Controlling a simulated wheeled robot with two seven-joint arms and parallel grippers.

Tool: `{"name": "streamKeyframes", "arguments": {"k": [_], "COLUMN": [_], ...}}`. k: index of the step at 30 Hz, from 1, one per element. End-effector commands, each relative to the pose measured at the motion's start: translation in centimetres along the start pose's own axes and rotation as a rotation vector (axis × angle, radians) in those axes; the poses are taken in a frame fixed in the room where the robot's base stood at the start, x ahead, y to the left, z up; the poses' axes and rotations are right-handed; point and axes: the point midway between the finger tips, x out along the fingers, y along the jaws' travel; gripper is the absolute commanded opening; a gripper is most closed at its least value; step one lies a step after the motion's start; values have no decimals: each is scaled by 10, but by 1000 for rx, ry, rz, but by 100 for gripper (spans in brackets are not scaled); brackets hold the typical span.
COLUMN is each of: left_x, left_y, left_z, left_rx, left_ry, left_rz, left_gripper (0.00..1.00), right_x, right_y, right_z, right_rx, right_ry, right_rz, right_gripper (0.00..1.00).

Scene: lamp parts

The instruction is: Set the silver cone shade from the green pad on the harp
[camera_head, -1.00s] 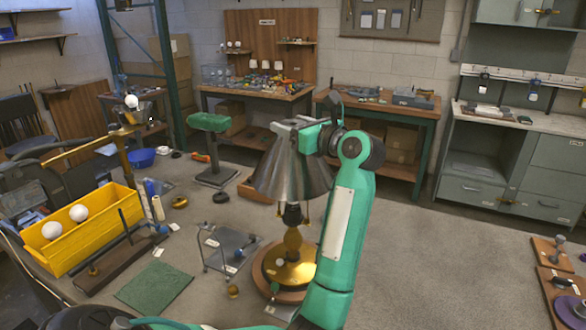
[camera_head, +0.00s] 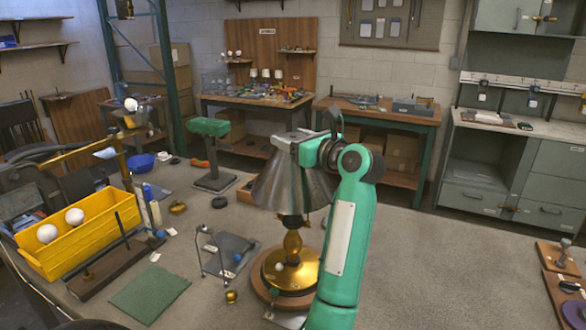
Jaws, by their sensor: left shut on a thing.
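The silver cone shade (camera_head: 283,182) is held upright over the brass lamp (camera_head: 292,243), wide end down. My left gripper (camera_head: 299,138) is shut on the shade at its narrow top. The shade covers the harp and the upper part of the lamp, so I cannot tell whether it touches the harp. The lamp's dark neck and brass body show below the rim, on a round brass and wood base (camera_head: 268,290). My left arm hides the right side of the lamp base. The green pad (camera_head: 148,293) lies bare at the front left. My right gripper is not in view.
A yellow bin (camera_head: 72,243) with white bulbs stands at the left. A small wire stand (camera_head: 213,262) and a grey tray (camera_head: 236,248) sit left of the lamp. A green-topped stand (camera_head: 211,150) is behind. The table right of my arm is largely clear.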

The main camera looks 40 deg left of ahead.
Motion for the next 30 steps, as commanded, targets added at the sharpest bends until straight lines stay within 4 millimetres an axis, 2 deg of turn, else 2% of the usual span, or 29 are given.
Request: {"name": "streamKeyframes", "arguments": {"k": [9, 30], "left_x": [0, -6], "left_y": [0, -2], "left_z": [-18, -24], "left_rx": [-1, 0], "left_ry": [-2, -2], "left_rz": [0, -1], "left_gripper": [10, 10], "right_x": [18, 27], "right_y": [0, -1], "right_z": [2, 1], "right_rx": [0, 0], "right_ry": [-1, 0], "right_rz": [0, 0], "right_gripper": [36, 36]}}
